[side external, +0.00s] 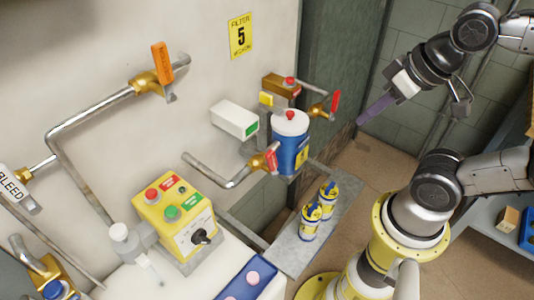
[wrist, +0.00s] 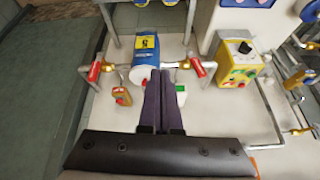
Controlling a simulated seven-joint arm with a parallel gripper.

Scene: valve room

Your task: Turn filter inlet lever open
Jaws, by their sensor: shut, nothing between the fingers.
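The blue filter canister (side external: 290,150) has a white top and hangs at the wall's right end. It also shows in the wrist view (wrist: 145,55). One red valve lever (side external: 335,102) on a brass body is right of the canister. Another red lever (side external: 271,158) is at its lower left. The wrist view shows one lever left of the canister (wrist: 94,70) and one right of it (wrist: 198,68). I cannot tell which is the inlet. My gripper (side external: 362,121) has purple fingers, shut and empty, apart from the right lever. The fingertips (wrist: 165,72) overlap the canister's edge in the wrist view.
A yellow button box (side external: 175,215) and an orange lever (side external: 162,62) are farther left. A white box (side external: 234,120) juts from the wall beside the canister. Yellow-blue cans (side external: 318,208) stand on a grey ledge below. Open space lies around my gripper.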

